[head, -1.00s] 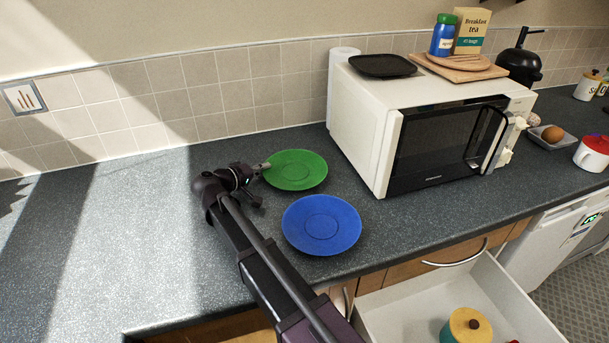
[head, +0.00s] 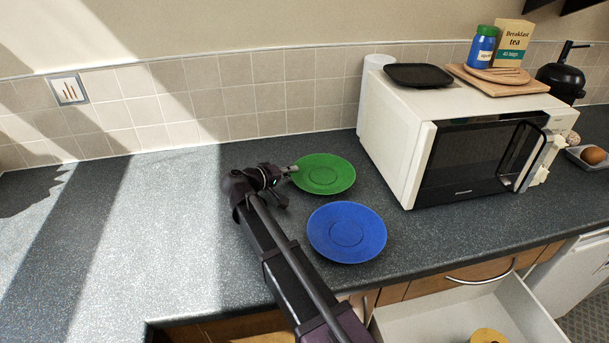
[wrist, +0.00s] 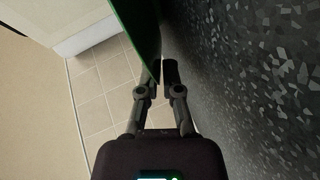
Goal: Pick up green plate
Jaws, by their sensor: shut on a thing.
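The green plate (head: 325,174) lies on the dark speckled counter, left of the microwave and behind the blue plate, in the head view. My gripper (head: 291,169) reaches its left edge from the left. In the wrist view the plate (wrist: 138,30) stands edge-on between the fingers, and my gripper (wrist: 157,78) is shut on its rim. I cannot tell whether the plate is lifted off the counter.
A blue plate (head: 346,232) lies on the counter just in front of the green plate. A white microwave (head: 392,148) stands to the right, with a black tray (head: 418,76) on top. An open drawer (head: 420,325) juts out at the front. The counter at left is clear.

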